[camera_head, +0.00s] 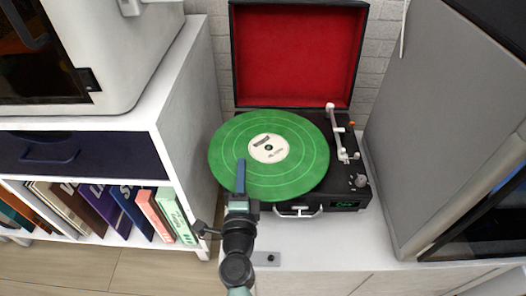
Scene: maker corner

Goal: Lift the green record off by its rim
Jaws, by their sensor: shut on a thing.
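The green record (305,170) with a white centre label lies over the platter of the black record player (350,198). Its left side reaches past the player's left edge. My gripper (241,180) is at the front-left rim of the record, with a blue finger over the top of it. It is shut on the rim. The lower finger is hidden under the record. Whether the record is clear of the platter cannot be told from this view.
The player's lid with red lining (298,52) stands open behind. The tonearm (338,132) is to the right of the record. A shelf with several books (118,208) is at left, and a large grey cabinet (440,120) stands close at right. The white counter (330,245) in front is mostly clear.

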